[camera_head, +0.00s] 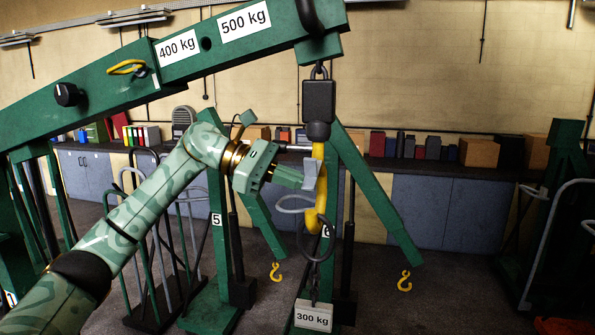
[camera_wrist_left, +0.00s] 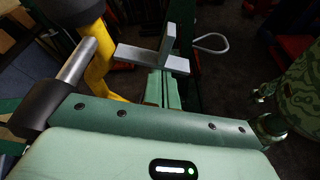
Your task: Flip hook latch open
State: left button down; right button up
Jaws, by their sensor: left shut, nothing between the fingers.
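The yellow hook (camera_head: 319,168) hangs from a black block (camera_head: 318,100) under the green crane boom. A grey wire loop (camera_head: 294,203), which looks like the latch, sticks out leftward from the hook. The loop also shows in the left wrist view (camera_wrist_left: 211,43), right of my fingertips. My left gripper (camera_head: 310,176) is shut and empty, close beside the hook's shank and just above the loop; I cannot tell whether it touches either. In the left wrist view, the yellow shank (camera_wrist_left: 98,60) is left of my shut fingertips (camera_wrist_left: 160,62). My right gripper is not in view.
A dark ring (camera_head: 315,242) hangs below the hook, above a 300 kg weight tag (camera_head: 313,316). The green boom (camera_head: 205,45) passes overhead. Green crane legs (camera_head: 372,195) and small yellow hooks (camera_head: 404,281) stand behind. A long bench lines the back wall.

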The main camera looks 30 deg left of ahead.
pick_arm(q)
jog(key=shift+s+r, duration=0.1)
jog(key=shift+r, duration=0.25)
jog(key=shift+s+d+r+p, duration=0.1)
jog(key=shift+s+r+p, duration=0.15)
jog(key=shift+r, duration=0.35)
jog(key=shift+w, duration=0.1)
dwell(0.4)
jog(key=shift+w+p, duration=0.2)
jog(key=shift+p, duration=0.55)
jog(key=shift+a, duration=0.2)
